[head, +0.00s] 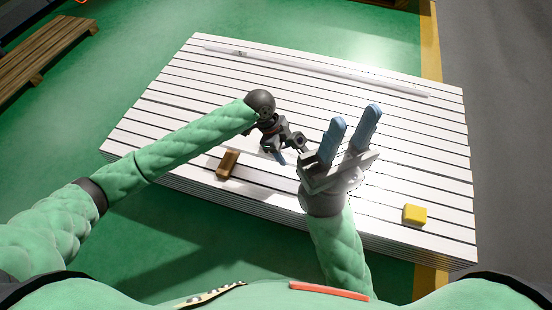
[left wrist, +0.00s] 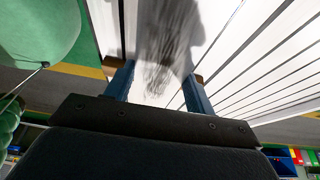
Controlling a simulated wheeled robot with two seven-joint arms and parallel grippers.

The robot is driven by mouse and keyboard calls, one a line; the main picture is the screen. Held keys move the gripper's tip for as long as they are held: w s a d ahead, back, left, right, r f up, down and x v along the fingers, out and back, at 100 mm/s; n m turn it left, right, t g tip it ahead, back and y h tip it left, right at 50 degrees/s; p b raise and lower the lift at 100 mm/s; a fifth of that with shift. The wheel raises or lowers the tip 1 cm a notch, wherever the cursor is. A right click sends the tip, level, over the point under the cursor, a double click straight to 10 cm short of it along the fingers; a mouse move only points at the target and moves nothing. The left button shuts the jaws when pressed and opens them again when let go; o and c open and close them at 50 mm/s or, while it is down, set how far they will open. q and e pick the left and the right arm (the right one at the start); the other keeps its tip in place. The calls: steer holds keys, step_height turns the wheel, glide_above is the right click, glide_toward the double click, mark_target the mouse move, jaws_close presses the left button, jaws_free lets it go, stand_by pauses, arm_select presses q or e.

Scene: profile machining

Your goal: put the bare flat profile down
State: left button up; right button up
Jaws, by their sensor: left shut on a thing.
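My left gripper (head: 280,158) is low over the slatted white table, left of its middle. In the left wrist view its blue fingers (left wrist: 157,78) stand apart, one on each side of a pale, streaked surface (left wrist: 160,45). This looks like the bare flat profile, held between them; its outline is hard to tell from the white table. In the head view the profile is mostly lost behind the gripper. I cannot tell whether it touches the table. My right gripper (head: 354,116) is open and empty, its blue fingers pointing up and away.
A brown block (head: 228,164) lies left of my left gripper; brown pieces also show by both fingertips in the left wrist view. A yellow block (head: 414,214) lies near the front right. A long pale profile (head: 320,70) lies along the far side of the table (head: 420,150).

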arm_select(q)
steer(key=shift+w+a+f+b, duration=0.15)
steer(key=shift+w+a+f, duration=0.3)
steer(key=shift+a, duration=0.2)
steer(key=shift+w+a+f+b, duration=0.15)
steer(key=shift+w+a+f, duration=0.15)
steer(key=shift+a+f, duration=0.25)
step_height(320, 180, down, 3)
steer(key=shift+r+b, duration=0.1)
steer(key=shift+b, duration=0.55)
steer(key=shift+f, duration=0.5)
steer(key=shift+f, duration=0.35)
steer(key=o, duration=1.3)
steer(key=shift+a, duration=0.1)
